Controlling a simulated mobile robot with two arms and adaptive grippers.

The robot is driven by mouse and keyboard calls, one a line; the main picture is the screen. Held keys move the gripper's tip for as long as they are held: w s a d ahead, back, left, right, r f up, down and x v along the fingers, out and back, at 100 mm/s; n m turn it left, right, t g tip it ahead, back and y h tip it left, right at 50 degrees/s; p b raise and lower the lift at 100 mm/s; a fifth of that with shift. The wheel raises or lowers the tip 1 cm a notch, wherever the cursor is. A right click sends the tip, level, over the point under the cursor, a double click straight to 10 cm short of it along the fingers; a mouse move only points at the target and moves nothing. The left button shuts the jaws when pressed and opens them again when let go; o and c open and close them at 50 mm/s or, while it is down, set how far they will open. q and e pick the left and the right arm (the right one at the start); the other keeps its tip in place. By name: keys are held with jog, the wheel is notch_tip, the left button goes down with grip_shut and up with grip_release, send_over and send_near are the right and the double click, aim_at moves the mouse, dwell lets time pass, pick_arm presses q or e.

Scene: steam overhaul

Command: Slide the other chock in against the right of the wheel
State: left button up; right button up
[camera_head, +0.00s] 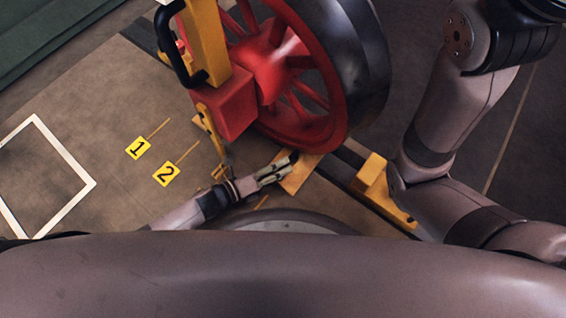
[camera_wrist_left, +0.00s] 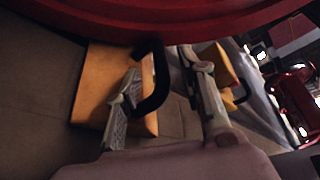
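The red spoked wheel (camera_head: 285,65) with a dark rim stands upright at the top middle of the head view. An orange-yellow chock (camera_head: 299,174) lies just below the wheel; it also shows in the left wrist view (camera_wrist_left: 92,88) with a black loop handle (camera_wrist_left: 153,82). My left gripper (camera_head: 277,170) is at this chock, its fingers (camera_wrist_left: 165,95) apart with the handle between them. I cannot tell whether a finger touches the handle. A second yellow piece (camera_head: 371,176) lies to the right, by the rail. My right arm shows at right, its gripper hidden.
A yellow post and red block (camera_head: 222,103) stand left of the wheel. Yellow markers "1" (camera_head: 138,148) and "2" (camera_head: 166,174) and a white square outline (camera_head: 88,186) lie on the floor at left. A dark rail (camera_head: 345,160) runs under the wheel. Floor near the markers is clear.

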pick_arm(q)
jog(key=v, duration=1)
jog(key=shift+w+r, duration=0.1)
